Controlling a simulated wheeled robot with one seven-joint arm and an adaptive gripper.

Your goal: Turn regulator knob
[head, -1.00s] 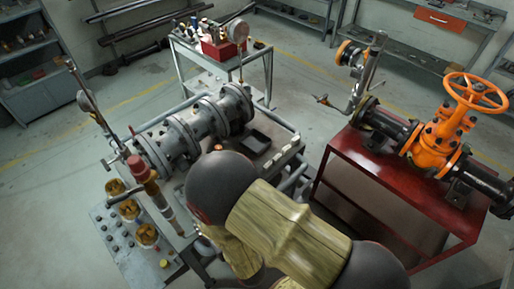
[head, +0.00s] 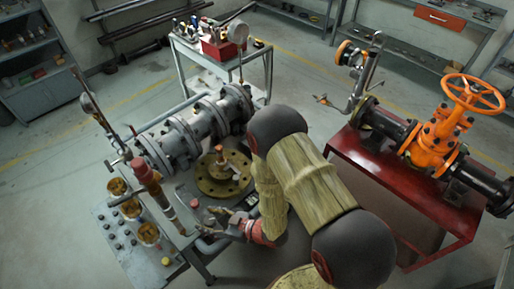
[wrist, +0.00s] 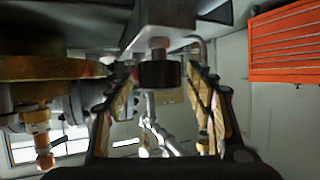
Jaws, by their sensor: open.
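A dark round knob (wrist: 159,73), which looks like the regulator knob, sits on a short silver stem under a grey block (wrist: 165,22) in the wrist view. My gripper (wrist: 161,98) is open, with a finger on either side of the knob in the picture. A gap shows on both sides, and I cannot tell whether the knob lies fully between the fingertips. In the head view my gripper (head: 218,222) is low at the bench's near edge, beside a round brass flange (head: 222,186). I cannot make out the knob there.
A grey flanged pipe (head: 190,135) runs behind the flange. A red-capped upright pipe (head: 140,170) and several cups stand to the left. A red stand (head: 400,190) with an orange gate valve (head: 440,130) is at right. An orange tool chest (wrist: 288,42) shows in the wrist view.

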